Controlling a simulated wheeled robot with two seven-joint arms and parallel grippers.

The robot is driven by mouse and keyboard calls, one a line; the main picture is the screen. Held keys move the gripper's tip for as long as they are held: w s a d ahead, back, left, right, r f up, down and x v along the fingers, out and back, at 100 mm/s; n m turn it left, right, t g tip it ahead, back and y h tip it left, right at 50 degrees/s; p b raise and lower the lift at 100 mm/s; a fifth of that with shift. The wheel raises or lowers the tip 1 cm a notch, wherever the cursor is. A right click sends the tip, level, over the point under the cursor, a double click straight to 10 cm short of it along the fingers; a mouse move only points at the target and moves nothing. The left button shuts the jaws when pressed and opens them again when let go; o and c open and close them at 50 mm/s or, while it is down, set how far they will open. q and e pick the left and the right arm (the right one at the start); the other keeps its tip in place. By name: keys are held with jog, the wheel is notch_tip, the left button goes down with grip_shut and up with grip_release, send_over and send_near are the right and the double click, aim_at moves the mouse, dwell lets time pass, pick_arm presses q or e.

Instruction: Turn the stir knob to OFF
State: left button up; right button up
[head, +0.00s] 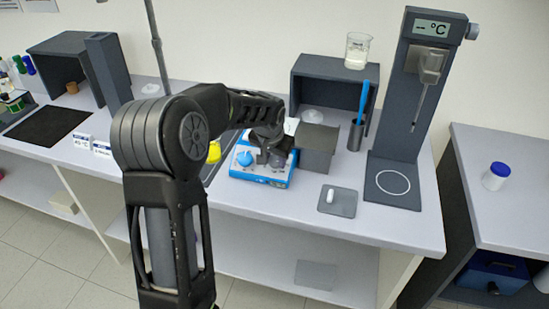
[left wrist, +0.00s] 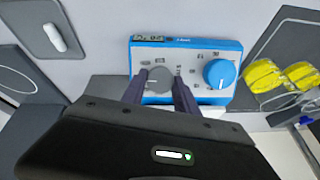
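The blue and white control box (head: 262,177) stands on the bench; in the left wrist view its panel (left wrist: 200,50) has a grey knob (left wrist: 158,81) and a larger blue knob (left wrist: 219,73). The blue knob also shows in the head view (head: 246,158). Its labels are too small to read, so I cannot tell which knob is for stirring. My left gripper (left wrist: 160,76) has its fingers apart, one on each side of the grey knob. I cannot see clear contact. The gripper (head: 270,150) partly hides the box in the head view. My right gripper is not in view.
Yellow goggles (left wrist: 280,78) lie beside the box. A grey block (head: 318,148) stands close to its right. A grey pad with a white bar (head: 336,201) and a tall stand with a °C display (head: 410,110) are farther right. The bench front is clear.

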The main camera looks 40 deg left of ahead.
pick_arm(q)
grip_shut()
dwell(0.4)
jog(key=shift+f+n+b, duration=0.1)
jog(key=shift+n+b, duration=0.7)
jog(key=shift+n, duration=0.1)
jog(key=shift+a+n+h+b, duration=0.1)
jog(key=shift+n+h+b, duration=0.3)
jog(key=shift+n+b, duration=0.5)
jog(key=n+t+b, duration=0.1)
jog(key=n, duration=0.3)
jog(key=shift+s+n+h+b, duration=0.1)
jog(key=shift+n+h+b, duration=0.2)
jog(key=shift+h, duration=0.1)
jog(key=n, duration=0.4)
jog(key=shift+s+a+t+b, duration=0.1)
jog(key=shift+t+b, duration=0.2)
jog(key=shift+b, duration=0.1)
jog(key=n+t, duration=0.1)
jog(key=n, duration=0.4)
jog(key=shift+h, duration=0.3)
